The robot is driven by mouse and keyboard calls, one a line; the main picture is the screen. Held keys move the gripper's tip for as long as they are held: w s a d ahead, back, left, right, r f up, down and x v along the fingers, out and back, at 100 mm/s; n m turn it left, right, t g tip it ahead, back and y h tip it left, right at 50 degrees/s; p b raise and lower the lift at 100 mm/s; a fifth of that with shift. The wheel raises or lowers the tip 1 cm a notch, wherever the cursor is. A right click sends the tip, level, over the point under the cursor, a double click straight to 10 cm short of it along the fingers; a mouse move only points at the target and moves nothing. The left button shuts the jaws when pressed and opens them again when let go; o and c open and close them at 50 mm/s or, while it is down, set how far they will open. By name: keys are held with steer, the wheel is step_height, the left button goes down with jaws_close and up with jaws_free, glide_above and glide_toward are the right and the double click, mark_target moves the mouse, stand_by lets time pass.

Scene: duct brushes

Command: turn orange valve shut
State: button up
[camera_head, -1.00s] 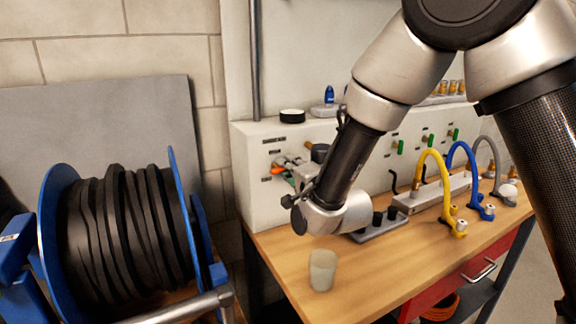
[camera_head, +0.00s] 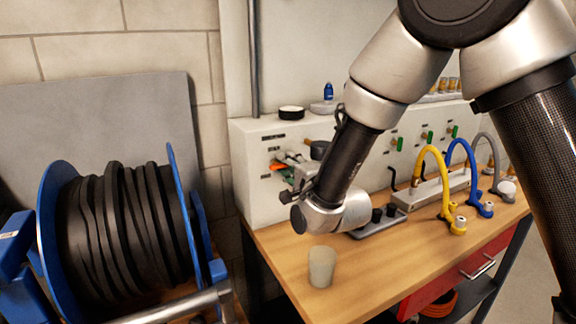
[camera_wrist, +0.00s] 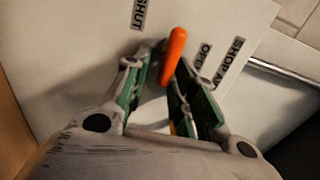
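The orange valve handle (camera_wrist: 172,56) stands out from the white panel in the wrist view, between the fingertips and nearer the right finger. A "SHUT" label (camera_wrist: 138,14) is to its left, and "OPEN" (camera_wrist: 204,56) and "SHOP AIR" labels are to its right. My gripper (camera_wrist: 160,72) is partly open, with green-padded fingers on either side of the handle. A gap shows on the left side; contact on the right cannot be told. In the head view the orange handle (camera_head: 279,168) is small beside my gripper (camera_head: 288,163), partly covered by it.
A translucent cup (camera_head: 321,267) stands on the wooden bench (camera_head: 385,270) below my wrist. Yellow (camera_head: 440,180), blue and grey hoses stand to the right. A black hose reel (camera_head: 120,235) is at left. A black round object (camera_head: 291,112) sits on the panel box.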

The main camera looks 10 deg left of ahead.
steer(key=shift+s, duration=0.1)
steer(key=v, duration=0.7)
steer(key=shift+d, duration=0.15)
steer(key=shift+s, duration=0.15)
